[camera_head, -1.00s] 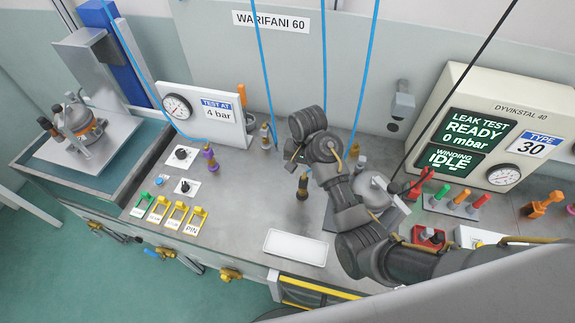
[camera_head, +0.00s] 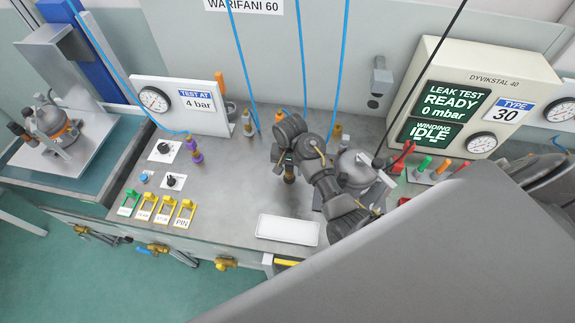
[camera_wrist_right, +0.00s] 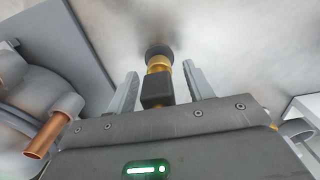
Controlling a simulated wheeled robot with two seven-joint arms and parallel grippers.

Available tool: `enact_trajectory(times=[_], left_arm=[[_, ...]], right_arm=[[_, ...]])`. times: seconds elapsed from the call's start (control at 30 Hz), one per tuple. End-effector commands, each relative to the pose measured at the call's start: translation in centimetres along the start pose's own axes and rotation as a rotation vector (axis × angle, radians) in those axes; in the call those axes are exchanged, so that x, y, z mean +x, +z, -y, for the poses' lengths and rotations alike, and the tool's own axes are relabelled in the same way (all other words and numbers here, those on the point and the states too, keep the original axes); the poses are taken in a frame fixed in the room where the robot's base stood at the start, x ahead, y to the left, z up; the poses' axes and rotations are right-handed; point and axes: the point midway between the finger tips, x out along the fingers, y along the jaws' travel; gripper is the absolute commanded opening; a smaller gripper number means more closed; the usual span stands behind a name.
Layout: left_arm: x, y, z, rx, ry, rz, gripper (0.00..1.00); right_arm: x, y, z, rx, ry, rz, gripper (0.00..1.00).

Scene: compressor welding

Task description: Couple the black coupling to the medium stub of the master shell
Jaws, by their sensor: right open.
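The black coupling (camera_head: 290,174) stands upright on the bench, below my right gripper (camera_head: 288,166) in the head view. In the right wrist view the coupling (camera_wrist_right: 157,90) has a black sleeve and brass parts, and stands between the two grey fingers of my right gripper (camera_wrist_right: 160,88). The fingers are open, with gaps on both sides. A grey shell (camera_head: 356,166) stands on the bench to the right, partly hidden by my right arm. In the wrist view a shell (camera_wrist_right: 28,92) with a copper stub (camera_wrist_right: 50,136) shows at left. My left gripper is out of view.
A white tray (camera_head: 288,229) lies at the bench front. A purple coupling (camera_head: 194,150) and other couplings with blue hoses stand farther left and back. Another shell (camera_head: 54,130) sits on a fixture at far left. A display panel (camera_head: 472,100) stands at right.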

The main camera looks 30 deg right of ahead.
Motion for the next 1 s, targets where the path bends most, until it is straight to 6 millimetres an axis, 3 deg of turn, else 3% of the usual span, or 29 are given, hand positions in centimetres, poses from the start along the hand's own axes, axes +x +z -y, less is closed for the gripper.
enact_trajectory(times=[0.2, 0.53, 0.57, 0.77, 0.83, 0.87, 1.0], left_arm=[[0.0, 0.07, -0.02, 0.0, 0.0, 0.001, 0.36], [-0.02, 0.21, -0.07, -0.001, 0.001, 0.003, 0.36], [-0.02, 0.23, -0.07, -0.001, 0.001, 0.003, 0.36], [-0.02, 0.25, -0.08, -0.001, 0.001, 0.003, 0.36], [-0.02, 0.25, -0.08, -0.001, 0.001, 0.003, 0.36], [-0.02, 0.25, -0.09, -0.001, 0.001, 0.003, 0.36], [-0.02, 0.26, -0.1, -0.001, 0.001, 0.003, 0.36]], right_arm=[[0.0, -0.01, -0.02, 0.0, 0.0, 0.0, 0.49], [-0.02, -0.01, -0.01, 0.0, 0.0, 0.0, 0.06], [-0.03, -0.02, 0.0, 0.0, 0.0, 0.0, 0.26], [-0.04, -0.02, 0.0, 0.0, 0.0, 0.0, 0.0], [-0.04, -0.02, 0.0, 0.0, 0.0, 0.0, 0.0], [-0.04, -0.02, 0.0, 0.0, 0.0, 0.0, 0.26], [-0.04, -0.02, 0.01, 0.0, 0.0, 0.0, 0.07]])
